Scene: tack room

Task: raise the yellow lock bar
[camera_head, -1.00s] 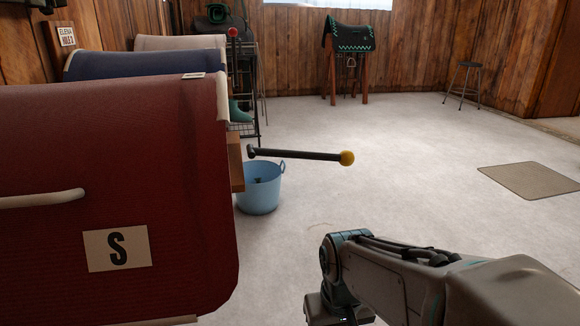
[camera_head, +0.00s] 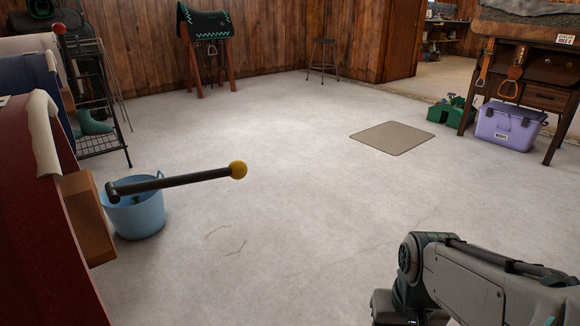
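The lock bar (camera_head: 180,181) is a dark rod with a yellow ball (camera_head: 238,170) at its free end. It sticks out to the right from a pivot by a wooden post (camera_head: 90,218) at the left, close to level with its ball end slightly higher in the picture. My arm is at the lower right, well apart from the bar. Its lower end (camera_head: 394,308) is cut off by the bottom edge, and my gripper's fingers do not show.
A blue bucket (camera_head: 136,220) stands on the floor behind the bar's pivot end. A red blanket rack (camera_head: 35,220) fills the left edge. A flat mat (camera_head: 392,138), a purple cooler (camera_head: 509,127) and a stool (camera_head: 323,62) stand farther off. The middle floor is clear.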

